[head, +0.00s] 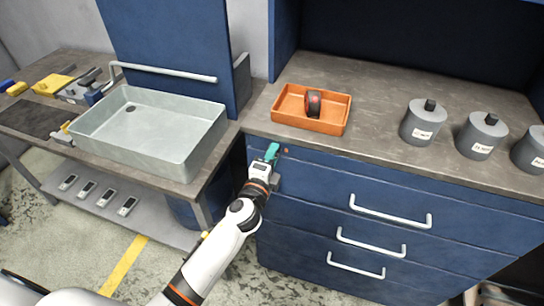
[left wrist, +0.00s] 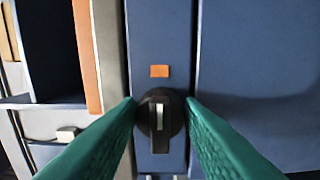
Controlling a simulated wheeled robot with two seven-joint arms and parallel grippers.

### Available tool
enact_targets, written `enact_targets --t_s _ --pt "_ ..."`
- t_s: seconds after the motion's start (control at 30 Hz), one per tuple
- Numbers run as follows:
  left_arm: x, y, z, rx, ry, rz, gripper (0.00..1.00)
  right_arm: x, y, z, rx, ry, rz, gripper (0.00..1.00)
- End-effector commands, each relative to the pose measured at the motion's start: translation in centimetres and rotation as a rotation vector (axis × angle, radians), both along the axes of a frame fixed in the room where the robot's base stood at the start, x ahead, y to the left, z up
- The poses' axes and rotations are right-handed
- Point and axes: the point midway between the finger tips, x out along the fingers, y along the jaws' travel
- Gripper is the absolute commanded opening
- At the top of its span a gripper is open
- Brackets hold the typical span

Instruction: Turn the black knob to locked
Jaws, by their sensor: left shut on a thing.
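The black knob (left wrist: 160,135) is on a narrow blue panel, in the middle of the left wrist view. It has a round base and a raised bar with a pale line that stands upright in the picture. An orange square mark (left wrist: 159,71) is just above it. My left gripper (left wrist: 160,108) has its green fingers on both sides of the knob, shut on it. In the head view my left gripper (head: 272,152) is at the left end of the top of the blue drawer cabinet (head: 310,205), and the knob is hidden there. My right gripper is out of view.
An orange tray (head: 285,115) with a dark red-marked object stands on the counter above. Several grey lidded canisters (head: 422,125) stand to its right. A metal sink basin (head: 150,150) is at left. Drawer handles (head: 390,215) stick out right of my left gripper.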

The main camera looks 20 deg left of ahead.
Motion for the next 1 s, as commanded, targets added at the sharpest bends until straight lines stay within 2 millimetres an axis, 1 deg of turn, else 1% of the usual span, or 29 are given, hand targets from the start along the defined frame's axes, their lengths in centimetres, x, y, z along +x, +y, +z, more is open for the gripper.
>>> enact_targets --t_s 0.33,0.37,0.4,0.47,0.5,0.8,0.87,0.97,1.0 --pt "0.0 0.0 -0.1 0.006 0.002 -0.001 0.11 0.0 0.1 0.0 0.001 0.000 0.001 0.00" --pt "0.0 0.0 -0.1 0.006 0.002 0.000 0.35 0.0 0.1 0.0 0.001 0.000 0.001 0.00" --pt "0.0 0.0 -0.1 0.006 0.002 0.000 0.42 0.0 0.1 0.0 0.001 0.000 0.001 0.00" --pt "0.0 0.0 -0.1 0.005 0.002 0.000 0.52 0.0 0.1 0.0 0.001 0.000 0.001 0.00" --pt "0.0 0.0 -0.1 0.005 0.002 0.000 0.54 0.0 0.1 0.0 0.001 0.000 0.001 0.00" --pt "-0.2 0.0 -0.1 0.004 0.001 0.000 0.54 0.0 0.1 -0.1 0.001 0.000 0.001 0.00" --pt "-0.7 0.1 -0.2 0.005 0.001 0.000 0.54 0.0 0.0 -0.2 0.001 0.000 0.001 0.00" --pt "-2.2 0.1 -0.3 0.004 0.002 0.000 0.54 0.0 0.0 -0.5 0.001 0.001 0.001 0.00" --pt "-3.0 0.1 -0.3 0.003 0.002 -0.001 0.54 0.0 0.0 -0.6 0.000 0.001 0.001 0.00"
